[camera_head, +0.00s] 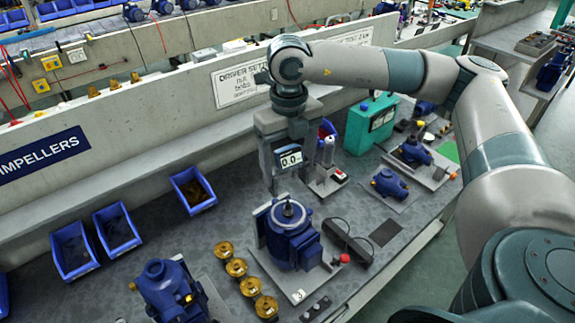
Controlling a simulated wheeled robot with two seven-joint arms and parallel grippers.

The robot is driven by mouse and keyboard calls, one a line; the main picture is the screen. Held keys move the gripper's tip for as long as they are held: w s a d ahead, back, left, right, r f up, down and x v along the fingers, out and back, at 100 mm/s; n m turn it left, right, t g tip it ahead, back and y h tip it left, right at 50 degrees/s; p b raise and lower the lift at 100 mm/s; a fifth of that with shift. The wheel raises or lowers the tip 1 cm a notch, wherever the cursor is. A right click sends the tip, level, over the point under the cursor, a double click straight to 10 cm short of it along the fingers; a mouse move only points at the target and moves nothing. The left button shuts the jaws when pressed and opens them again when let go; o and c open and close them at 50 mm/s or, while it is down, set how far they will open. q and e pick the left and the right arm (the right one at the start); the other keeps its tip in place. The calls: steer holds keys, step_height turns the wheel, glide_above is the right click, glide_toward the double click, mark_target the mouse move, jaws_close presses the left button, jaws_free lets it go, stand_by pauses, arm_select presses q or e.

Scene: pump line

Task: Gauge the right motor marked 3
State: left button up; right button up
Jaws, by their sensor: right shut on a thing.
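A blue motor (290,236) stands upright on a light plate marked 3 (299,296) at the middle front of the bench. Its grey round shaft end faces up. My right gripper (286,172) comes down from above, behind the motor in the picture. It is shut on a gauge (290,159) whose display reads 0.0. The gauge is apart from the motor. My gripper hides part of the gauge. My left gripper is not in view.
Blue bins (193,190) stand along the back. A teal case (371,124) stands behind right.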

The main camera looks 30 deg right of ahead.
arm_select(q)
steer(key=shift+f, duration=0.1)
arm_select(e)
steer(key=shift+a+f, duration=0.1)
steer(key=shift+f, duration=0.05)
step_height(320, 180, down, 7)
steer(key=b, duration=0.4)
steer(key=shift+b, duration=0.3)
steer(key=shift+f, duration=0.2)
steer(key=shift+f+b, duration=0.45)
steer(key=shift+b, duration=0.15)
steer(key=shift+f+b, duration=0.4)
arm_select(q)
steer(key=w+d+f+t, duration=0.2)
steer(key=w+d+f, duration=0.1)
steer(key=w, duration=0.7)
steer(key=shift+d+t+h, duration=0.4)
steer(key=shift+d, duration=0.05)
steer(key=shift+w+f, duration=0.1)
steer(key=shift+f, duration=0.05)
